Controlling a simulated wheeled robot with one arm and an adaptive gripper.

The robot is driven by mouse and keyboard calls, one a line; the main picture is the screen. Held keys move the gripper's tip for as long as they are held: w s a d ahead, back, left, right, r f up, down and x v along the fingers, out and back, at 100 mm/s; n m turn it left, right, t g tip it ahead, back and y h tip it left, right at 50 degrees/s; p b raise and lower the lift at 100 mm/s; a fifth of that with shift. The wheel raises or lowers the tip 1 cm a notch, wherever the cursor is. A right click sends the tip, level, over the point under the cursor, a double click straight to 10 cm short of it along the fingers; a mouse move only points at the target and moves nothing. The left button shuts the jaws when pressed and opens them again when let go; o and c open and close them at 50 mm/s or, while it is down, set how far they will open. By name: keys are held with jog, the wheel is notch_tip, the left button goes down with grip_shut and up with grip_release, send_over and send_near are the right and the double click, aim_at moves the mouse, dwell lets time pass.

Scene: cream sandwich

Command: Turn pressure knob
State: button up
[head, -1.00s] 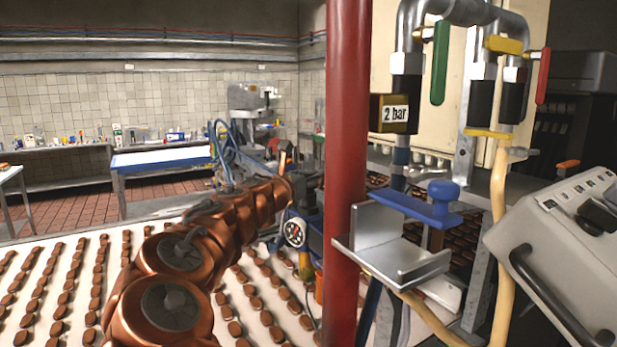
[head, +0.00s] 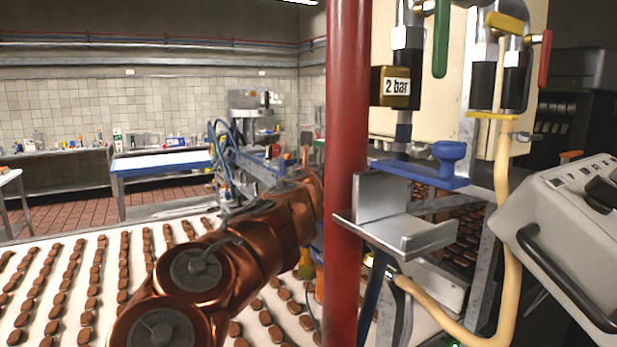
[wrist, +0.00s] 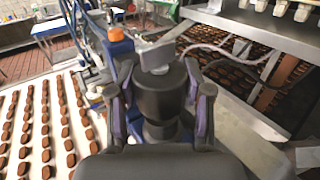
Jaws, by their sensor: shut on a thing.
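The pressure knob (wrist: 163,98) is a dark, round cylinder in the middle of the wrist view, with a pale grey tab on its far side. My gripper (wrist: 160,78) has one finger on each side of the knob and is shut on it. In the head view my copper arm reaches forward over the conveyor. Its far end goes behind the red pole (head: 347,120), so gripper and knob are hidden there. A box marked "2 bar" (head: 396,87) hangs on the pipe right of the pole. The pressure gauge's dial cannot be seen now.
A white conveyor (head: 60,235) with rows of brown biscuits runs below my arm. Right of the pole are a metal bracket (head: 410,237), a blue clamp (head: 425,177), hoses and a grey control box (head: 565,220). An orange cap (wrist: 116,34) stands beyond the left finger.

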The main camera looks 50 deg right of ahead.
jog(key=shift+n+t+y+b, duration=0.5)
jog(key=shift+n+t+y, duration=0.1)
jog(key=shift+t, duration=0.1)
jog(key=o, duration=1.2)
jog(key=shift+s+a, duration=0.1)
jog(key=shift+v, duration=3.65)
jog(key=shift+r, duration=0.1)
